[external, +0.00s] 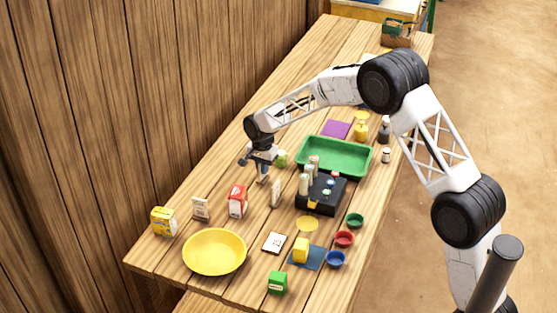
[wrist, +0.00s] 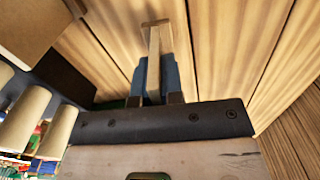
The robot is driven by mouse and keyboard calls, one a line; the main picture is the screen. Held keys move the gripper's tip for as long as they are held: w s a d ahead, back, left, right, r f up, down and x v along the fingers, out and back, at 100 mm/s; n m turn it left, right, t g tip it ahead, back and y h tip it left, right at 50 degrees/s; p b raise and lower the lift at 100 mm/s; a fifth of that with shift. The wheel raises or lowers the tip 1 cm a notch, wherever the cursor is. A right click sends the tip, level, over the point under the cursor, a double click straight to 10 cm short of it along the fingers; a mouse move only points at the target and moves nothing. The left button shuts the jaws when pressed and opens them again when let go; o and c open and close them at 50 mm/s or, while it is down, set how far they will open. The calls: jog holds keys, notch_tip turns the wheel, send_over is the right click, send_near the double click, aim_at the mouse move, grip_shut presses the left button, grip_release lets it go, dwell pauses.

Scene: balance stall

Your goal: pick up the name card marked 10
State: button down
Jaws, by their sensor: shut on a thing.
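My gripper (external: 262,178) is low over the middle of the table, left of the black rack. In the wrist view its blue fingers (wrist: 155,82) are shut on a thin pale wooden piece (wrist: 155,45), seen edge-on with a wider end. Its face and any number are hidden, so I cannot tell whether it is the card marked 10. A pale upright card (external: 275,193) stands just right of the fingertips in the external view. Another upright card (external: 201,208) stands further left. A white card (external: 274,242) lies flat near the front; its mark is too small to read surely.
The black rack (external: 320,196) with bottles is right of my gripper, with a green tray (external: 334,157) behind it. A red-and-white carton (external: 238,202), a yellow tin (external: 163,221) and a yellow bowl (external: 214,252) stand at front left. Small coloured bowls (external: 344,239) are at front right.

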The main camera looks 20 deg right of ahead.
notch_tip(320, 180, up, 9)
jog(key=shift+f, duration=0.2)
dwell(0.8)
